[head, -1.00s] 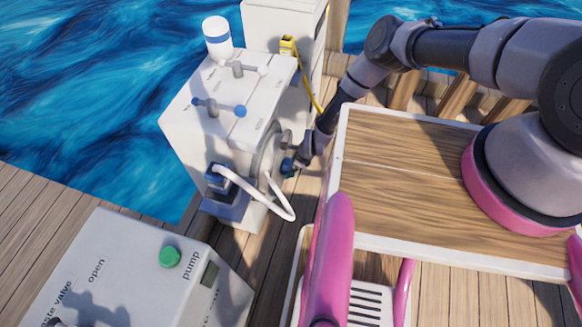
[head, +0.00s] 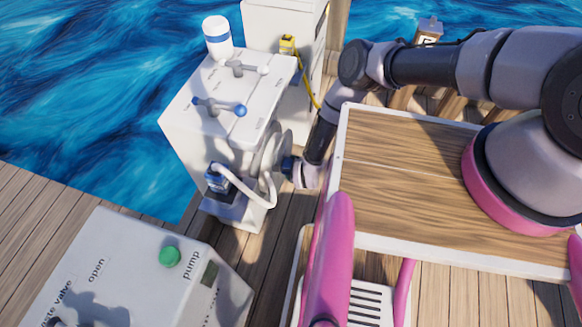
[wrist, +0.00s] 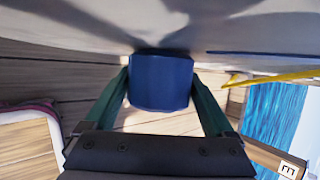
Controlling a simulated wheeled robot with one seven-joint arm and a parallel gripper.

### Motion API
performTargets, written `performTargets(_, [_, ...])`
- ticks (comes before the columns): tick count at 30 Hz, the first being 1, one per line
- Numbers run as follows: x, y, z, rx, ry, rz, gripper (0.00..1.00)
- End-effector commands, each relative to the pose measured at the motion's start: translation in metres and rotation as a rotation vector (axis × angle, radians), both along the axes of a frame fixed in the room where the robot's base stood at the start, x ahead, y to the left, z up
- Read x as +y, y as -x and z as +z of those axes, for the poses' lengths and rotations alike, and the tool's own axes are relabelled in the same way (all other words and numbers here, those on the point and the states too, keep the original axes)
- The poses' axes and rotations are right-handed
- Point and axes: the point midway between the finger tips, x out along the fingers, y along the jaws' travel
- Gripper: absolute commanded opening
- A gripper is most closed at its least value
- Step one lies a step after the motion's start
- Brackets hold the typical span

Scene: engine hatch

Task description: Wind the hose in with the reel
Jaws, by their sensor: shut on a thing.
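The reel (head: 272,150) is a grey disc on the right side of the white cabinet (head: 190,110). The white hose (head: 240,190) runs from a blue-and-white fitting (head: 216,179) on the cabinet's front ledge and loops up to the reel. The reel's blue handle knob (wrist: 161,82) fills the middle of the wrist view. My gripper (wrist: 161,85) is shut on this knob, with one green finger on each side. In the head view my gripper (head: 291,168) is at the reel's right face, and its fingers are hardly visible.
A wooden-topped table (head: 400,170) with a white rim stands right of the reel, close to my arm. A pump box (head: 130,270) with a green button is at the front left. Blue-ended valve handles (head: 220,107) are on the cabinet top. A yellow hose (head: 308,80) hangs behind.

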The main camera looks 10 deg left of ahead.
Motion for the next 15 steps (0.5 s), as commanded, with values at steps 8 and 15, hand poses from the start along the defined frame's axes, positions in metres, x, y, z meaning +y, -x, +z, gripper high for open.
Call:
performTargets(8, [0.0010,0.0008,-0.0001,-0.104,0.009,0.005,0.33])
performTargets(15, [0.0000,0.0005,-0.0006,-0.131,0.011,0.001,0.33])
